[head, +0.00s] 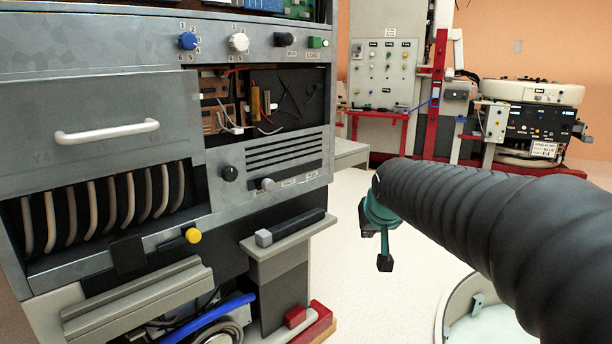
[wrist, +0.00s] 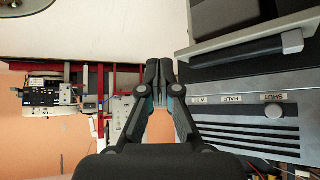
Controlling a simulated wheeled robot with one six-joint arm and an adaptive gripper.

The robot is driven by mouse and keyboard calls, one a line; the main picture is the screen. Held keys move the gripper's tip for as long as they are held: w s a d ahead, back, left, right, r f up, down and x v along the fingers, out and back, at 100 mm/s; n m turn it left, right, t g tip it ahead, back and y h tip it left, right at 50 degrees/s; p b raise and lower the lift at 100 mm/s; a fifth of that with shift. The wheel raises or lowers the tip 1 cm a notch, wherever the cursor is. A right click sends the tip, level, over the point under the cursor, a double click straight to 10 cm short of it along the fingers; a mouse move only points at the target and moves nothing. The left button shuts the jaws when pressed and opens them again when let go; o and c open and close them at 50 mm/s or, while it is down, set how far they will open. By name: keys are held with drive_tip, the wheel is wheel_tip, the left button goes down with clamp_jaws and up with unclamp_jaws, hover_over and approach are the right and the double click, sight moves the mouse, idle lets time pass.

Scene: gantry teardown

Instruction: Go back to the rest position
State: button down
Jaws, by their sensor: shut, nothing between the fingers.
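My gripper (wrist: 158,75) shows in the wrist view with its two dark fingers together, shut and empty. In the head view my gripper (head: 384,262) hangs at the end of my black ribbed arm, pointing down, with only part of it visible. It is in free air to the right of the grey cabinet (head: 110,110) and touches nothing that I can see. In the wrist view the cabinet's vented panel (wrist: 245,125) with the labels SHUT and HALF lies to the right of the fingers.
A ledge with a dark bar (head: 290,228) juts from the cabinet near my gripper. A round pale container (head: 465,310) stands at the lower right. A red-framed panel (head: 385,75) and a round machine (head: 530,120) stand farther back. The pale floor between is clear.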

drive_tip(key=s+d+f+g, duration=0.1)
drive_tip(key=s+f, duration=0.2)
drive_tip(key=s, duration=1.1)
drive_tip(key=s+d+f+g+p, duration=0.1)
drive_tip(key=s+f, duration=0.3)
drive_tip(key=s, duration=1)
drive_tip(key=shift+s+d+f+g+p, duration=0.25)
drive_tip(key=shift+s+d+g+p, duration=0.05)
drive_tip(key=shift+s+g, duration=0.1)
